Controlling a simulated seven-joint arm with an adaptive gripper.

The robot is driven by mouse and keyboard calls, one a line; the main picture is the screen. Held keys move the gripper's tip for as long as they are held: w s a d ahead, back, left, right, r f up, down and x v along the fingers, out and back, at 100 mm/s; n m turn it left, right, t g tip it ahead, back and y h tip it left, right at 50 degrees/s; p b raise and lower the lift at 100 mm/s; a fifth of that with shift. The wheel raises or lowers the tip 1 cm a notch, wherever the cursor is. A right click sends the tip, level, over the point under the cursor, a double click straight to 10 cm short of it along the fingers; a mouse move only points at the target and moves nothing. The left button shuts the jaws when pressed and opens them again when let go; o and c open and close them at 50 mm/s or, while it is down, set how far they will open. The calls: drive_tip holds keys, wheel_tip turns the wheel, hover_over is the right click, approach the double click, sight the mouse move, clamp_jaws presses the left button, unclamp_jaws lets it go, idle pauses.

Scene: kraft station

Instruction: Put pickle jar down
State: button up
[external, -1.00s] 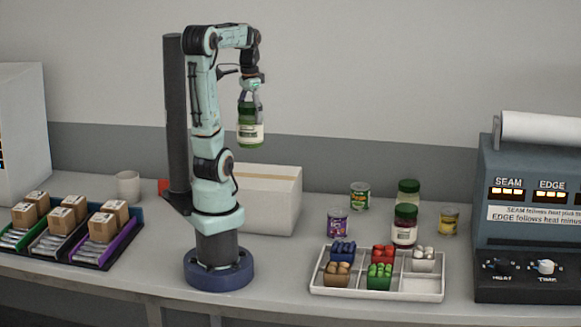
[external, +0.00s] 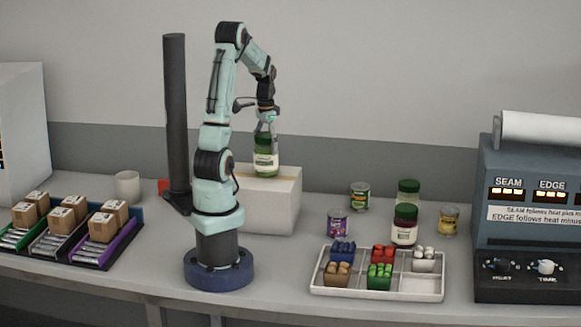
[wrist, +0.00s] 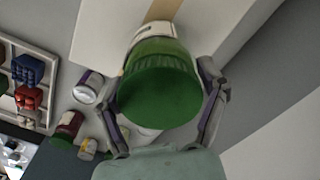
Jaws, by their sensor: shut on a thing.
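The pickle jar (external: 265,160) is green with a pale label and a green lid. My gripper (external: 266,128) is shut on it near the lid and holds it upright. In the external view the jar's lower end overlaps the top of a white box (external: 268,205); I cannot tell whether it touches. In the wrist view the green lid of the jar (wrist: 160,95) fills the middle, with a finger of my gripper (wrist: 165,105) on each side. The white box with its tan tape strip (wrist: 165,10) shows beyond the jar.
Jars and cans, including a dark red jar (external: 404,228) and a purple can (external: 338,222), stand right of the box. A white divided tray (external: 420,288) is in front of them. A dark post (external: 175,110) rises behind my arm. Some counter between box and cans is clear.

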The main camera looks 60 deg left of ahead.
drive_tip(key=shift+f, duration=0.1)
drive_tip(key=o, duration=1.2)
drive_tip(key=shift+o, duration=0.2)
drive_tip(key=r, duration=0.8)
drive_tip(key=d+r, duration=0.1)
drive_tip(key=r, duration=0.3)
drive_tip(key=shift+r, duration=0.1)
drive_tip(key=s+d+f, duration=0.1)
drive_tip(key=s+d, duration=0.2)
drive_tip(key=d, duration=0.3)
drive_tip(key=s+d+f, duration=0.1)
drive_tip(key=s+d, duration=0.2)
drive_tip(key=d, duration=0.4)
drive_tip(key=s+d+f+n, duration=0.1)
drive_tip(key=s+d+f, duration=0.3)
drive_tip(key=s, duration=0.4)
drive_tip(key=shift+s+d+f+y, duration=0.2)
drive_tip(key=shift+d+y, duration=0.2)
drive_tip(key=shift+d, duration=0.15)
